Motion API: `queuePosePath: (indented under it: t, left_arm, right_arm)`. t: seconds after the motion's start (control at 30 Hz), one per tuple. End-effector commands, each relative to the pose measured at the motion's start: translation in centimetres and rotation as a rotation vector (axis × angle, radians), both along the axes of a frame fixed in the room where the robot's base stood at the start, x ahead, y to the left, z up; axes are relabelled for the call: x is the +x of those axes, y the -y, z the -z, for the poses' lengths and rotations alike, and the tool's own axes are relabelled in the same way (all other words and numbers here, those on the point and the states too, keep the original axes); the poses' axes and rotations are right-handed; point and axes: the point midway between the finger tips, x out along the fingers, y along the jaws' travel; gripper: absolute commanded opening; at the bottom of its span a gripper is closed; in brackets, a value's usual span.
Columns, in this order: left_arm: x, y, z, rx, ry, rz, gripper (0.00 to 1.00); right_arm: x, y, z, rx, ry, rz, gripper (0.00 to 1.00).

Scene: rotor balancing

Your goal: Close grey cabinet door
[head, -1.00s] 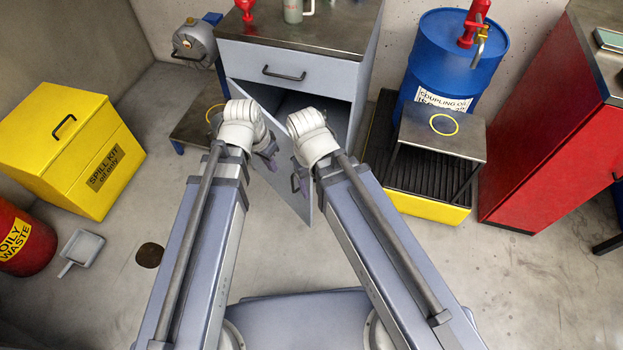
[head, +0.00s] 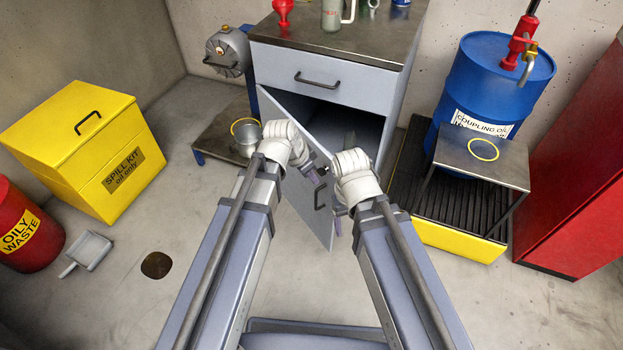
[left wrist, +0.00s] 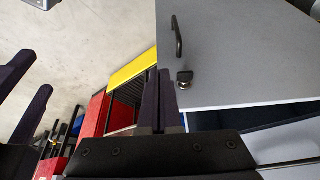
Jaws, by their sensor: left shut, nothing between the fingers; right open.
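The grey cabinet door (head: 302,210) stands wide open, swung out from the left side of the grey cabinet (head: 290,62). Its dark handle (head: 318,196) shows between my arms. In the left wrist view the door face (left wrist: 245,65) fills the upper right, with the handle (left wrist: 177,38) and a small lock (left wrist: 185,79). My left gripper (head: 321,179) is shut and empty beside the door's free edge; its fingers (left wrist: 160,100) overlap that edge in the left wrist view, contact unclear. My right gripper (head: 338,225) is open, right of the door edge. My forearms hide part of the door.
A blue drum (head: 480,85) and a yellow-edged spill tray (head: 455,240) are at right. A yellow spill kit (head: 60,150) stands far left.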

Motion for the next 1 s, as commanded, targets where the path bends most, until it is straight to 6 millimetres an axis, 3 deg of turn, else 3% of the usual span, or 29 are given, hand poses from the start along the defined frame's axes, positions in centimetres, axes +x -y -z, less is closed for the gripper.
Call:
queuePosePath:
  t: [0.03, 0.4, 0.63, 1.0]
  left_arm:
    - [0.3, 0.3, 1.5, 0.0, 0.0, 0.001, 0.0]
    - [1.6, 1.8, 6.1, 0.001, 0.0, 0.001, 0.0]
    - [3.5, 4.2, 5.3, 0.0, 0.0, 0.001, 0.0]
    - [3.9, 4.7, 5.3, 0.0, 0.0, -0.001, 0.0]
  right_arm:
    - [0.0, 0.0, 1.5, 0.0, 0.0, 0.0, 0.69]
    - [0.0, 0.1, 6.1, -0.005, 0.002, -0.001, 0.69]
    - [0.0, 0.1, 5.3, -0.004, 0.001, -0.001, 0.69]
    - [0.0, 0.1, 5.3, -0.004, 0.001, -0.001, 0.69]
